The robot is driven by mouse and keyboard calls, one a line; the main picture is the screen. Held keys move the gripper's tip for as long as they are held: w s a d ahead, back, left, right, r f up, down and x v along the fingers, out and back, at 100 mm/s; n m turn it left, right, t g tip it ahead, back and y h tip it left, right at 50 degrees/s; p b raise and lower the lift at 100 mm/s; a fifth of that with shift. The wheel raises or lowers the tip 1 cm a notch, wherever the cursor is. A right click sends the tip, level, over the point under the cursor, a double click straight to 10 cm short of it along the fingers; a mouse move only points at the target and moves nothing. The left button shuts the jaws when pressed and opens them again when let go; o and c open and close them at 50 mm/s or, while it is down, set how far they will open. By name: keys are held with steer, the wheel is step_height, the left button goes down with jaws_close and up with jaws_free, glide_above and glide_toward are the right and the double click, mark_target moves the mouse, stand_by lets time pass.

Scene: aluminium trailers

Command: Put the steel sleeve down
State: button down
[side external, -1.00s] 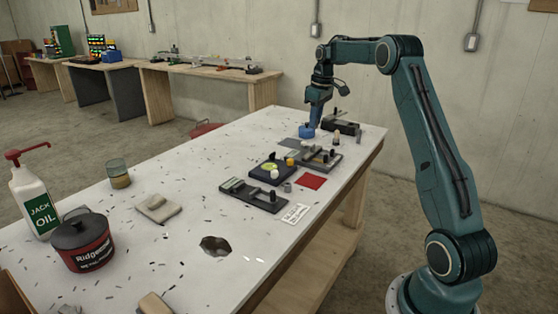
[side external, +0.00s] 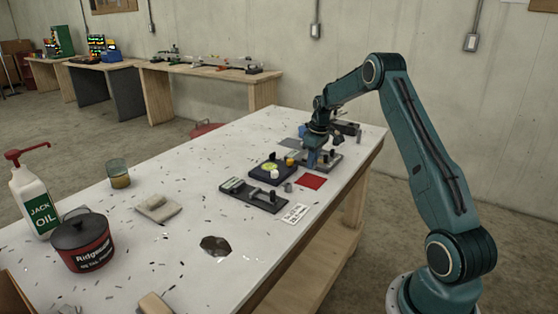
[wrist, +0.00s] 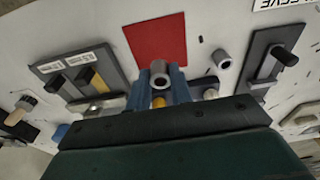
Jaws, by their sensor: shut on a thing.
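My gripper (wrist: 159,86) has blue fingers and is shut on a grey steel sleeve (wrist: 160,68), whose round open end faces the wrist camera. In the side external view my gripper (side external: 311,161) is low over the dark fixture behind the red square; the held sleeve cannot be made out there. The red square (wrist: 155,37) lies just beyond the held sleeve in the wrist view, and it shows on the table in the side view (side external: 310,181). A second grey sleeve (wrist: 222,58) stands apart on the table, right of the red square.
A dark fixture with two labels (wrist: 65,77) lies left in the wrist view, and another (wrist: 265,62) lies right. A printed card (side external: 295,214) lies at the front edge.

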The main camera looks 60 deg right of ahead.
mark_target(312, 181)
steer(key=shift+f, duration=2.45)
steer(key=shift+f, duration=0.1)
steer(key=c, duration=1.3)
jaws_free()
steer(key=shift+o, duration=0.2)
step_height(312, 181, up, 12)
steer(key=s, duration=0.1)
steer(key=shift+s, duration=0.25)
